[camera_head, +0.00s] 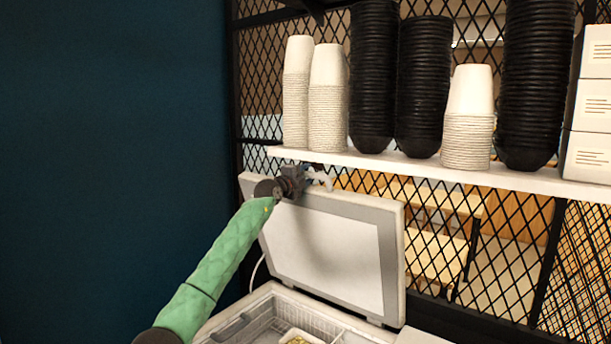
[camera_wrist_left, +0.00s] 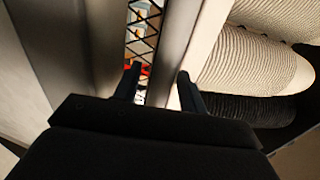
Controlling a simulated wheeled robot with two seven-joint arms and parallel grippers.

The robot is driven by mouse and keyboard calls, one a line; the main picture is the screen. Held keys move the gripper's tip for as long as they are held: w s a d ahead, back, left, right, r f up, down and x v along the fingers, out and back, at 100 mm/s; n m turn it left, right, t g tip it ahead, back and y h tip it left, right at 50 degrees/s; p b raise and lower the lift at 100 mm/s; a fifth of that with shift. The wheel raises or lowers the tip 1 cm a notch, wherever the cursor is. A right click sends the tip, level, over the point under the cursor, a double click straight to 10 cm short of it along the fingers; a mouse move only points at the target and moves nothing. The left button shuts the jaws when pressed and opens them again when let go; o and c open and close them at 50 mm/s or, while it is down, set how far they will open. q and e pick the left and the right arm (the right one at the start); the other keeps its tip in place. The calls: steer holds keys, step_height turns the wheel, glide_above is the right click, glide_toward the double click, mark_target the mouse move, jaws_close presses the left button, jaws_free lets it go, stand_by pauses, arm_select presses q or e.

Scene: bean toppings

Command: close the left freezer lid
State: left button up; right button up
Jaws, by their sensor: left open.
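The left freezer lid (camera_head: 325,255) stands raised and nearly upright behind the open freezer (camera_head: 255,317), leaning against or close to the mesh. My left gripper (camera_head: 322,180) is at the lid's top edge, towards its left end, just under the shelf. In the left wrist view the gripper's two fingers (camera_wrist_left: 157,88) are apart, with a narrow gap of mesh seen between them. I cannot tell whether a finger touches the lid. My right gripper is in neither view.
A white shelf (camera_head: 420,168) runs just above the lid. It holds stacked white cups (camera_head: 328,100), black cup stacks (camera_head: 373,80) and white boxes (camera_head: 590,105). Black wire mesh (camera_head: 500,240) stands behind. A basket with a food container (camera_head: 300,337) sits inside the freezer. A dark blue wall is at left.

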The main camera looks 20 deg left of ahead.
arm_select(q)
jaws_close()
steer(key=shift+f, duration=0.1)
